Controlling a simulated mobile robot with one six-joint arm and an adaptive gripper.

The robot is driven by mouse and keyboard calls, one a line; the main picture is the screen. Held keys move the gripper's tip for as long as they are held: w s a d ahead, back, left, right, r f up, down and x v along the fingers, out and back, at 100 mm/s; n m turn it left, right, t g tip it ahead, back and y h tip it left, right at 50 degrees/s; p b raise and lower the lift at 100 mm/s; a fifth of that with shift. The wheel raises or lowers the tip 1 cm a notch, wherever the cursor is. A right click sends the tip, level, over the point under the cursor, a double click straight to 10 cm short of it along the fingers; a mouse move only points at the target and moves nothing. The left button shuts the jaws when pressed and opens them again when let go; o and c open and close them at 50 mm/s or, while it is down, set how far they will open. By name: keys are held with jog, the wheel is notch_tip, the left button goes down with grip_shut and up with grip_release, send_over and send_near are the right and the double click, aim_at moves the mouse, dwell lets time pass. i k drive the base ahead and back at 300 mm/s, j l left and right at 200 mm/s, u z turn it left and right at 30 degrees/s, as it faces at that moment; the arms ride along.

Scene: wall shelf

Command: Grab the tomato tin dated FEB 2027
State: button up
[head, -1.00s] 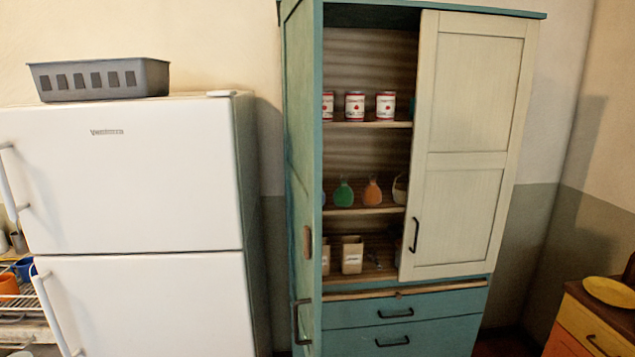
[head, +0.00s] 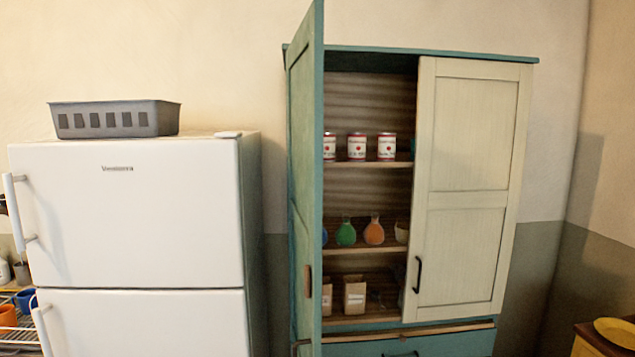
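Three white tins with red bands and a red tomato mark stand in a row on the upper shelf of the teal cupboard: a left tin (head: 329,147), a middle tin (head: 357,147) and a right tin (head: 387,147). The left tin is partly hidden by the open left door. Small print shows on the tins, but it is too small to read, so I cannot tell which is dated FEB 2027. My gripper is not in view.
The cupboard's left door (head: 305,190) stands open towards me; its right door (head: 468,190) is shut. Lower shelves hold a green flask (head: 346,232), an orange flask (head: 374,230) and paper bags (head: 354,297). A white fridge (head: 130,220) with a grey basket (head: 115,119) stands left.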

aim_at(356, 149)
jog(key=k+l+u, duration=0.25)
jog(key=k+l, duration=0.25)
jog(key=i+l+u, duration=0.15)
jog(key=i+l, duration=0.3)
jog(key=i+l+u, duration=0.1)
jog(key=i+l, duration=0.3)
jog(key=i+l+u, duration=0.15)
jog(key=i+l, duration=0.2)
jog(key=l, duration=0.2)
jog(key=i+l+u, duration=0.1)
jog(key=i+l, duration=0.25)
jog(key=l, duration=0.2)
jog(key=i+u, duration=0.4)
jog(key=k+j, duration=0.05)
